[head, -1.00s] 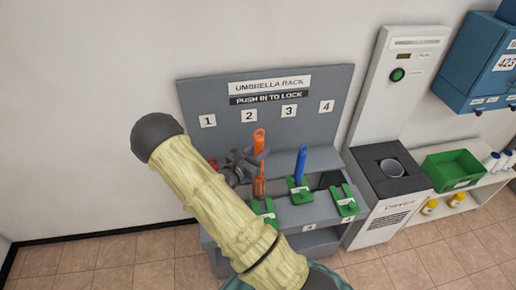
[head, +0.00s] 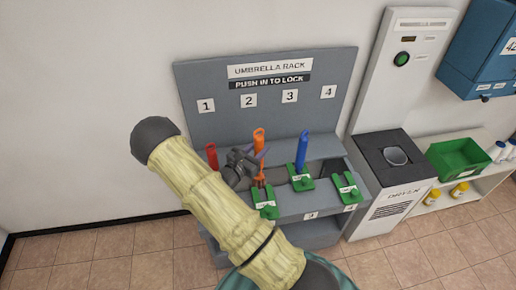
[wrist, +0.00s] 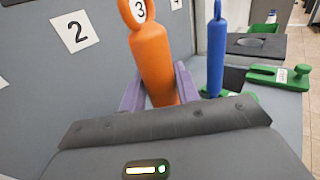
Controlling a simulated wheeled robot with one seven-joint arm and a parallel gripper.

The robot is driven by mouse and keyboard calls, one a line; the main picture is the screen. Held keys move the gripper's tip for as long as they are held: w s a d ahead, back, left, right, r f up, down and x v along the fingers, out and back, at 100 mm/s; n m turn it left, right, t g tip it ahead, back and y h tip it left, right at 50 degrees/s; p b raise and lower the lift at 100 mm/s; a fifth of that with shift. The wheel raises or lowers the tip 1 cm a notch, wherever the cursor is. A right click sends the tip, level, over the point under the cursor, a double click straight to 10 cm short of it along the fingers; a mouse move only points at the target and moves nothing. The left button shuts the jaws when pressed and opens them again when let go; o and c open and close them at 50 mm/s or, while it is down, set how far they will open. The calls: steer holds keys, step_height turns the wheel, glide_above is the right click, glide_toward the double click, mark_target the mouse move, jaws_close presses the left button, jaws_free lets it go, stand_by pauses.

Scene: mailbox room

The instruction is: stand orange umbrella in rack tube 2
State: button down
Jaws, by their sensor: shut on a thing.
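The orange umbrella (head: 259,136) is upright in front of the panel label 2 (head: 249,100). My gripper (head: 263,155) is shut around its handle. In the wrist view the orange handle (wrist: 152,62) stands between the two purple fingers (wrist: 156,90). A short orange part shows under the gripper, and its lower end is hidden in or behind the rack. The umbrella rack (head: 330,150) is grey with positions 1 to 4. I cannot see how deep the umbrella sits in tube 2. A green latch (head: 265,203) lies just in front of it, partly beside my arm.
A red umbrella (head: 211,155) stands at position 1, close left of my gripper. A blue umbrella (head: 302,152) stands at position 3 by a green latch (head: 300,184). Position 4's latch (head: 346,188) has no umbrella. A dryer (head: 395,165) stands right of the rack.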

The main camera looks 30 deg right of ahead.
steer(key=c, duration=0.9)
jaws_free()
steer(key=shift+c, duration=0.2)
steer(key=shift+a, duration=0.1)
steer(key=v, duration=1.7)
steer(key=shift+s, duration=0.1)
